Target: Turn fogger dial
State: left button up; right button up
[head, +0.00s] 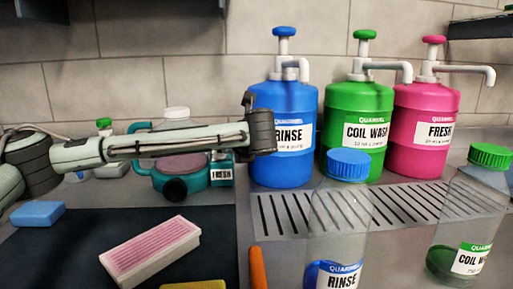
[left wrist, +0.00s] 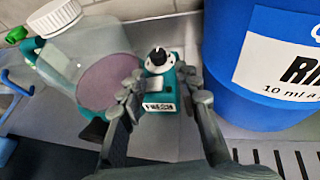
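The fogger (head: 172,176) is a teal machine with a clear tank, a white cap and a round mauve disc; it stands behind the dark mat in the head view, partly hidden by my left arm. In the left wrist view its tank (left wrist: 82,45) is at the upper left. Its dial (left wrist: 158,56), a black knob on a white round plate, sits on a teal block labelled FRESH. My left gripper (left wrist: 160,80) is open and empty, its two fingers on either side of that block in the picture. Contact cannot be told. My right gripper is not in view.
A blue RINSE pump jug (head: 283,165) stands close to the right of the fogger, with green (head: 358,105) and pink (head: 420,120) jugs beyond. A pink-topped brush block (head: 150,250) and blue sponge (head: 37,214) lie in front.

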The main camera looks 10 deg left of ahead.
pick_arm(q)
jog(key=x, duration=0.6)
jog(key=shift+w+a+f+p, duration=0.1)
jog(key=shift+a+p, duration=0.2)
jog(key=shift+a, duration=0.05)
jog(key=shift+w+a+f, duration=0.25)
jog(key=shift+w, duration=0.25)
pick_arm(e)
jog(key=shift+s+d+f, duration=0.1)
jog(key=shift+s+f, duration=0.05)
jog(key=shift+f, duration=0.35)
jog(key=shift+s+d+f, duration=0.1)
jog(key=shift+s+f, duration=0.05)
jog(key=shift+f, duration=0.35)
